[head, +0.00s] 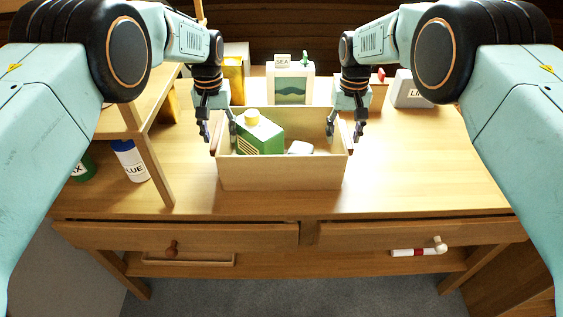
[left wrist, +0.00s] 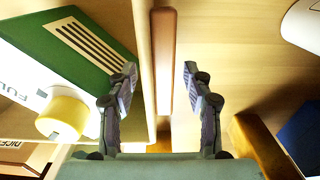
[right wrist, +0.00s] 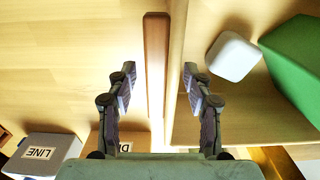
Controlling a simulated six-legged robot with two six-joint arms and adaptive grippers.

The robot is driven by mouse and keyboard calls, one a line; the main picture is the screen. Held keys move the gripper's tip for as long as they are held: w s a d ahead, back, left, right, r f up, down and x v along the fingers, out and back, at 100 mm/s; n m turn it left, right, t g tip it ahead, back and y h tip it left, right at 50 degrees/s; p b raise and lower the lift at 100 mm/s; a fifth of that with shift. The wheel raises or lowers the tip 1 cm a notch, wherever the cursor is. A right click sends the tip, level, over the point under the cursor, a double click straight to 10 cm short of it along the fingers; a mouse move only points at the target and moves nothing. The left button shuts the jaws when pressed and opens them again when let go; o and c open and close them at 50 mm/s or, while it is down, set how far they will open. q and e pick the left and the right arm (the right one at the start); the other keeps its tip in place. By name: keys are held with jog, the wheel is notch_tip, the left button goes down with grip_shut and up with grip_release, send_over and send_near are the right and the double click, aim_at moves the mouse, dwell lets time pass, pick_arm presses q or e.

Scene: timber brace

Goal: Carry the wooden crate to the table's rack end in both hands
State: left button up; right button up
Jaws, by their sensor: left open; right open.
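The open wooden crate (head: 282,173) stands on the table (head: 420,185) near the middle of its front part. The crate's floor is mostly hidden.
A wooden rack (head: 157,165) stands at the table's left end, with a blue-and-white glue bottle (head: 130,160) and a green bottle (head: 84,168) beneath its shelf. Behind the crate stand a yellow container (head: 233,80), a SEA box (head: 291,87) and a grey LINE box (head: 411,92). Table right of the crate is clear.

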jog(key=shift+s+r, duration=0.1)
jog(key=shift+r, duration=0.3)
pick_arm(q)
notch_tip(320, 180, up, 11)
jog(key=shift+s, duration=0.2)
pick_arm(e)
notch_tip(320, 180, up, 11)
jog(key=shift+r, duration=0.2)
pick_arm(q)
jog(key=shift+s, duration=0.1)
